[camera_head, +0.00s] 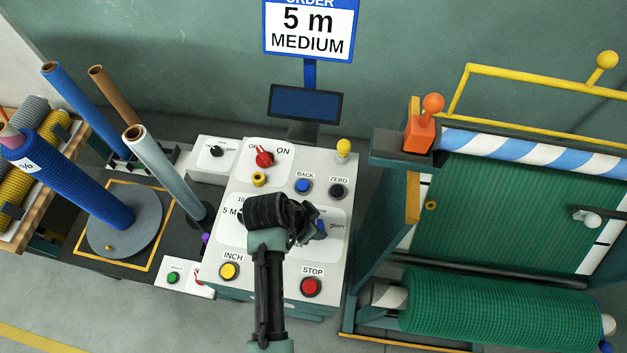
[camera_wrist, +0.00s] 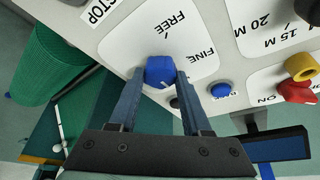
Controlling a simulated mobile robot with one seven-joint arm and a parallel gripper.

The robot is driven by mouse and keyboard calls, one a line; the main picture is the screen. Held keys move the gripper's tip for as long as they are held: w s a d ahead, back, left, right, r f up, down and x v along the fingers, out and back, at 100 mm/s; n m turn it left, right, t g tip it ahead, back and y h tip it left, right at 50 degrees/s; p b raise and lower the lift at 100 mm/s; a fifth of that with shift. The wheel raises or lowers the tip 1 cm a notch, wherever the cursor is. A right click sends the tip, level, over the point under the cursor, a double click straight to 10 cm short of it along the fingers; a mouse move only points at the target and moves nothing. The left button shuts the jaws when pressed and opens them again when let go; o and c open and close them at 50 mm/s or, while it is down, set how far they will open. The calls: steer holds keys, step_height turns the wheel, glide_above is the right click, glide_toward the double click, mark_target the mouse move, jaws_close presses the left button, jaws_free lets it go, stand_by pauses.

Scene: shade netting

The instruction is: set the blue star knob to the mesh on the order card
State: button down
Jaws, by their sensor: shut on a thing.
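The order card (camera_head: 309,30) on the post reads "5 m MEDIUM". The blue star knob (camera_wrist: 160,72) is on the white panel between my fingertips in the wrist view. "FREE" and "FINE" show beside it there. A short white mark shows on its lower side, but I cannot tell which label it points at. My gripper (camera_wrist: 163,78) is shut on the knob, one finger on each side. In the head view my gripper (camera_head: 312,229) hides most of the dial. Only a bit of the blue knob (camera_head: 321,230) and the word "HEAVY" show.
The panel also bears a red ON switch (camera_head: 264,158), a blue BACK button (camera_head: 302,186), a black ZERO button (camera_head: 338,191), a yellow INCH button (camera_head: 229,271) and a red STOP button (camera_head: 311,286). A green net roll (camera_head: 500,310) lies at right.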

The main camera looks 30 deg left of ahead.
steer(key=shift+m, duration=0.4)
steer(key=shift+c, duration=1.8)
jaws_free()
steer(key=b+v, duration=0.2)
steer(key=v, duration=1.1)
steer(key=shift+w+b, duration=0.15)
steer(key=shift+b, duration=0.2)
steer(key=shift+a, duration=0.1)
